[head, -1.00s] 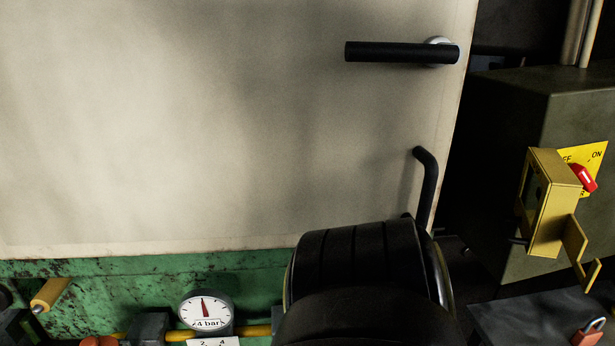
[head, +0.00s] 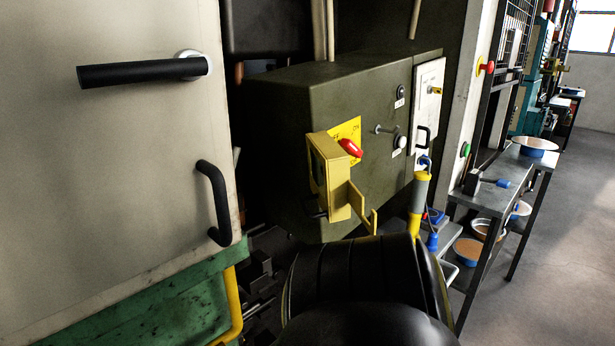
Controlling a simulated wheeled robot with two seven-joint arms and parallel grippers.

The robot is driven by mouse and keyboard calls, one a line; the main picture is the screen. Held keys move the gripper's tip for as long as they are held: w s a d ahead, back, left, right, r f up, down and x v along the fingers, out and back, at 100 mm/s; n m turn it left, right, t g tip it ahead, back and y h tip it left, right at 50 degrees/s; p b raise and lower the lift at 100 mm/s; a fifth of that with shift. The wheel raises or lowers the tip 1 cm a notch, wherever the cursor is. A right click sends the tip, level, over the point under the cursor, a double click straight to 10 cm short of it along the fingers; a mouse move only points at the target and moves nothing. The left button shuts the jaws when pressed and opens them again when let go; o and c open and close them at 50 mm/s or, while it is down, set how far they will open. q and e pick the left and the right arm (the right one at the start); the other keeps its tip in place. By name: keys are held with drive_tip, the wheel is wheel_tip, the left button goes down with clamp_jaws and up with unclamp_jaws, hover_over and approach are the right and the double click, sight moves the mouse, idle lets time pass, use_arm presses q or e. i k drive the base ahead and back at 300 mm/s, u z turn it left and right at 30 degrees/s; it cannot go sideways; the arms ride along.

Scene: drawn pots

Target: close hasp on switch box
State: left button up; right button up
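The switch box (head: 330,110) is a dark olive cabinet right of the pale door panel. On its front is a yellow plate (head: 347,132) with a red switch knob (head: 350,148). A yellow hasp (head: 328,178) sticks out in front of the plate, its framed flap swung out to the left. A bent yellow bracket (head: 362,208) sits at its lower right. The flap stands apart from the knob. Neither of my grippers shows. A black rounded part of mine fills the bottom middle and hides what is below the box.
The pale door panel (head: 120,170) with a black lever handle (head: 145,70) and a black pull handle (head: 215,200) stands at left. A metal shelf table (head: 495,190) with bowls is at right. Open floor (head: 570,230) lies beyond it.

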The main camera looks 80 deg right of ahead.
sight(336, 197)
drive_tip(key=z, duration=2.25)
